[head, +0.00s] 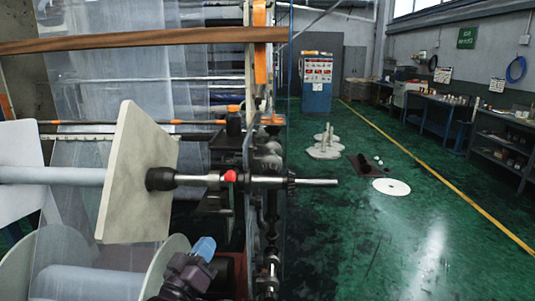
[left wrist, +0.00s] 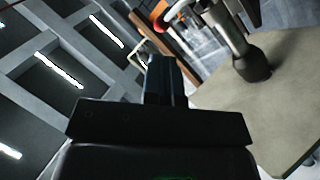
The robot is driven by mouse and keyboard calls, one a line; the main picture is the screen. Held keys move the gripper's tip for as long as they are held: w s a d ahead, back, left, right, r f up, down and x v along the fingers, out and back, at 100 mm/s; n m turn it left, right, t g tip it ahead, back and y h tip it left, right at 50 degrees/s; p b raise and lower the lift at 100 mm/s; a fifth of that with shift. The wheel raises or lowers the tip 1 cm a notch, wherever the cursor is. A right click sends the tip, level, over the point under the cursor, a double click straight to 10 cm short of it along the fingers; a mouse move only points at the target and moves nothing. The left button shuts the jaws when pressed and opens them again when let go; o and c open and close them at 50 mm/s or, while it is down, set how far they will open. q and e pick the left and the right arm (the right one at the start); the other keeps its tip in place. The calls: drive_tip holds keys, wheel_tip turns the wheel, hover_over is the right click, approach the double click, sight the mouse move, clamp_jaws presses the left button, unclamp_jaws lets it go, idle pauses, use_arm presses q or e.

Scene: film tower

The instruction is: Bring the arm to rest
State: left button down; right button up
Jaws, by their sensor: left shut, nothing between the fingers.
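My left gripper (head: 204,247) is at the bottom of the head view, dark with blue fingertips, in front of and below the machine's shaft (head: 315,182). Its fingers are together and hold nothing. In the left wrist view the closed fingers (left wrist: 164,78) point up the picture, apart from the square grey plate (left wrist: 262,105) at the right. My right gripper is in neither view.
The plate (head: 140,175) and shaft, with a red knob (head: 229,176), stand close above my left gripper. A roll (head: 90,280) lies to its left. A white disc (head: 391,186) and a base with posts (head: 325,148) are on the green floor.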

use_arm(q)
drive_tip(key=s+a+f+m+g+y, duration=0.2)
drive_tip(key=s+a+f+g+y, duration=0.15)
drive_tip(key=s+f, duration=0.4)
drive_tip(key=s+a+f+m+g+y, duration=0.15)
drive_tip(key=s+a+f, duration=0.3)
drive_tip(key=f, duration=0.55)
drive_tip(key=s+a+f+g+y, duration=0.1)
drive_tip(key=s+a+f, duration=0.1)
drive_tip(key=s+f, duration=0.3)
drive_tip(key=s+a+f+n+g+y, duration=0.1)
drive_tip(key=s+a+f+g, duration=0.1)
drive_tip(key=s+f, duration=0.3)
drive_tip(key=s+a, duration=0.1)
drive_tip(key=s, duration=0.3)
drive_tip(key=shift+s+a+y, duration=0.2)
drive_tip(key=shift+s+y, duration=0.15)
drive_tip(key=shift+y, duration=0.05)
drive_tip(key=shift+n, duration=0.25)
